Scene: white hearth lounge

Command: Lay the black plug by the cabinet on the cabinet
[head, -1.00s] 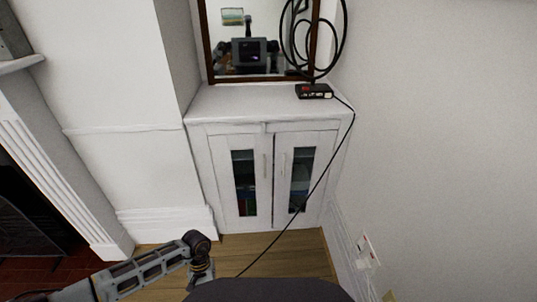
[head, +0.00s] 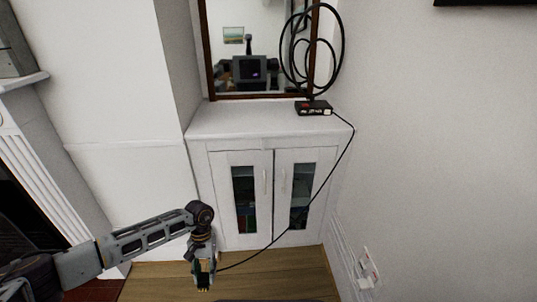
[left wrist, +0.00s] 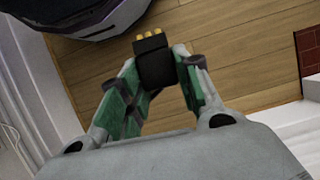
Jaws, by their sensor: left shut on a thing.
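The black plug (left wrist: 151,58) with brass-coloured pins is between the fingers of my left gripper (left wrist: 155,85) in the left wrist view. In the head view my left gripper (head: 204,274) points down, low over the wood floor in front of the cabinet, shut on the plug. A black cord runs from the gripper up past the cabinet's right door to a small black box on top. The white cabinet (head: 230,146) has two glass-panelled doors, both shut. Its top is mostly bare at the left and front. My right gripper is not in view.
The small black box (head: 314,107) sits at the right of the cabinet top, with a looped black cable (head: 340,45) above it. A framed mirror (head: 208,60) stands at the back. A wall socket (head: 368,267) is at the lower right. A white fireplace surround (head: 40,170) is at left.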

